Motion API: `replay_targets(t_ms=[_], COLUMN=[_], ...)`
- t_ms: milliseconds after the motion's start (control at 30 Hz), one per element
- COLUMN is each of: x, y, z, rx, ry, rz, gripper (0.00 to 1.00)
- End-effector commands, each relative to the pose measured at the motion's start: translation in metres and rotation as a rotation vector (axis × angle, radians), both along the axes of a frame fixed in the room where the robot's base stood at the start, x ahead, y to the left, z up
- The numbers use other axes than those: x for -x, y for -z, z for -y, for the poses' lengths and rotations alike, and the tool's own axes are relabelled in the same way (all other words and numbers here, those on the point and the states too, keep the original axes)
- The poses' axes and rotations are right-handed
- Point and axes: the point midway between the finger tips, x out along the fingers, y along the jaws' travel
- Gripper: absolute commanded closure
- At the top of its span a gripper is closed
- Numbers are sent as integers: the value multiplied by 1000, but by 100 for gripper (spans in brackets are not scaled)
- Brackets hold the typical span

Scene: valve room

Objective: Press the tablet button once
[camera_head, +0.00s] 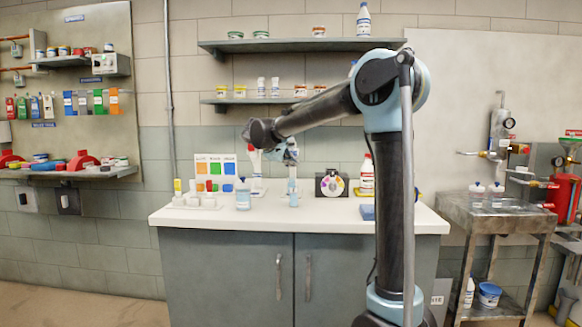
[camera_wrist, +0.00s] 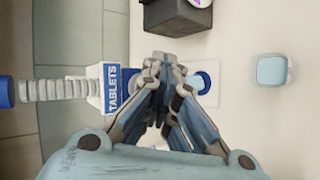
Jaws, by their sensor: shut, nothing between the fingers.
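The tablet dispenser, a white box with a blue TABLETS label (camera_wrist: 112,88), shows in the wrist view with a clear ribbed tube on its left. Its white base (camera_wrist: 211,96) extends to the right beneath my gripper. A blue round part (camera_wrist: 203,82) shows on this base, partly covered by a finger; I cannot tell whether it is the button. My gripper (camera_wrist: 162,66) is shut and empty, with its fingertips over the dispenser area. Whether they touch it is hidden. In the head view my gripper (camera_head: 290,156) is above the white counter, overlapping the dispenser area.
A vial with a pale blue top (camera_wrist: 272,70) stands to the right of the dispenser in the wrist view. A dark box (camera_wrist: 178,17) is close above the fingertips there. In the head view, a blue-liquid bottle (camera_head: 243,197) and a colour chart (camera_head: 215,170) stand left on the counter (camera_head: 330,222).

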Motion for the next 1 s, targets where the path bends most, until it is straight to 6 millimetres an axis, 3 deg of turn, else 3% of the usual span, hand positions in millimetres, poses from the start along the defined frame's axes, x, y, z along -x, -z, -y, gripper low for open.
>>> replay_targets(t_ms=[567, 1000], x=[-1, 17], y=[0, 0], z=[0, -1], rx=[-1, -1], ry=[-1, -1], rz=[0, 0], gripper=[100, 100])
